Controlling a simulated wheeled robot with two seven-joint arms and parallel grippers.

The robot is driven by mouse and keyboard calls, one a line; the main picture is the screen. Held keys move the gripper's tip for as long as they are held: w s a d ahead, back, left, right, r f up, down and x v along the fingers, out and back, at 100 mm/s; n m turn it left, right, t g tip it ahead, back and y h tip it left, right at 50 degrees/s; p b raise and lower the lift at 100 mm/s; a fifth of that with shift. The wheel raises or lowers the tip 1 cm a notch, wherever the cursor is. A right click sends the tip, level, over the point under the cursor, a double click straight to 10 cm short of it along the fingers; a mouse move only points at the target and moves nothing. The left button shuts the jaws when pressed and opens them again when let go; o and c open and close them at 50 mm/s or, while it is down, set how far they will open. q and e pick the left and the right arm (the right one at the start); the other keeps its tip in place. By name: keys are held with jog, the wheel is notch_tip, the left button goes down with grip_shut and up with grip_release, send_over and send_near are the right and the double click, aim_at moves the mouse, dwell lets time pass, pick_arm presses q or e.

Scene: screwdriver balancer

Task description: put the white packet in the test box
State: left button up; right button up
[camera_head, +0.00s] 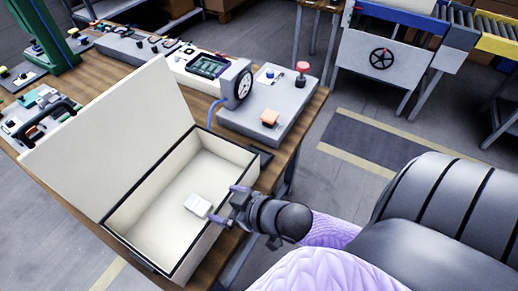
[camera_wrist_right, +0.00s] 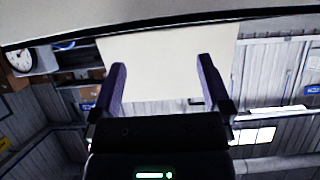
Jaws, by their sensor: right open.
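The test box (camera_head: 255,163) is a cream box with a black rim, its lid (camera_head: 110,125) raised at the left in the head view. The small white packet (camera_head: 197,204) shows within the box's outline, near the front wall; whether it rests on the floor cannot be told. My right gripper (camera_head: 222,203) is over the box's front rim, its purple fingers apart, with the packet just beyond the fingertips. In the right wrist view the fingers (camera_wrist_right: 160,85) are spread with nothing seen between them, and the pale lid (camera_wrist_right: 165,60) stands behind. My left gripper is not in view.
The box stands on a wooden bench (camera_head: 52,187). Behind it are a grey panel (camera_head: 285,115) with a red button, a round gauge (camera_head: 243,85) and other devices. A black-handled device (camera_head: 40,118) is left of the lid. Open floor lies to the right.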

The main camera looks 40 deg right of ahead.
jog(key=s+d+f+m+g+h, duration=0.1)
jog(key=s+d+f+g+h, duration=0.15)
jog(key=f, duration=0.55)
jog(key=s+d+f+g+h, duration=0.1)
jog(key=s+d+f, duration=0.25)
jog(key=f, duration=0.45)
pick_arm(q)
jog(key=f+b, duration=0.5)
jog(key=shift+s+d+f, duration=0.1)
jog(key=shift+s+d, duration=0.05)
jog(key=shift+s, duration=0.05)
pick_arm(e)
jog(key=s+a+f+g, duration=0.1)
jog(key=s+f+g, duration=0.2)
jog(key=s+f, duration=0.5)
jog(key=s+a+f+g, duration=0.1)
jog(key=s+f+g, duration=0.3)
jog(key=s+f, duration=0.4)
jog(key=s+h, duration=0.1)
jog(key=s, duration=0.4)
jog(key=shift+s+a+f, duration=0.25)
jog(key=shift+a+f, duration=0.1)
jog(key=shift+f, duration=0.05)
